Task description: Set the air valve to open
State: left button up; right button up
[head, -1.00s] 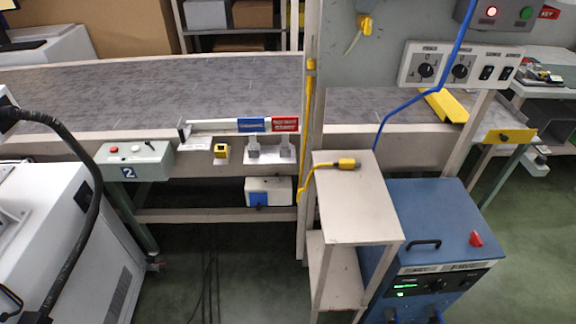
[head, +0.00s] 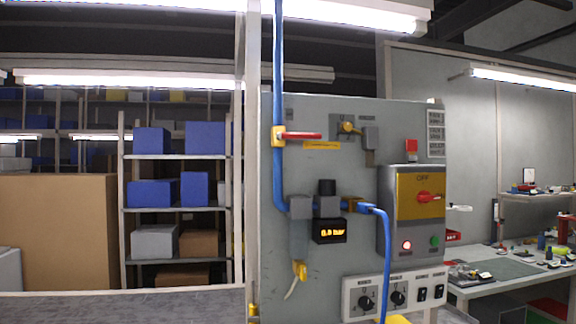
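The air valve is a red lever (head: 303,136) on a yellow body (head: 278,137), set in the vertical blue air pipe (head: 280,85) at the upper left of the grey panel (head: 345,255). The lever lies horizontal, pointing right, across the pipe. A small yellow label (head: 322,145) sits just below it. Lower on the pipe, a black pressure display (head: 329,231) shows what looks like 0.0 bar in yellow digits. Neither of my grippers is in view.
A yellow switch plate marked OFF (head: 420,180) has a red rotary handle (head: 429,198). Below it a red lamp (head: 406,246) glows beside a green button (head: 434,241). A pale post (head: 252,190) stands left of the panel. A cluttered bench (head: 510,268) is at right.

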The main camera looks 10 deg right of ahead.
aim_at(282, 136)
jog(key=i+j, duration=0.2)
jog(key=j, duration=0.15)
jog(key=i+j+z, duration=0.15)
jog(key=j, duration=0.2)
jog(key=i+j, duration=0.25)
jog(key=j+z, duration=0.05)
jog(key=j, duration=0.05)
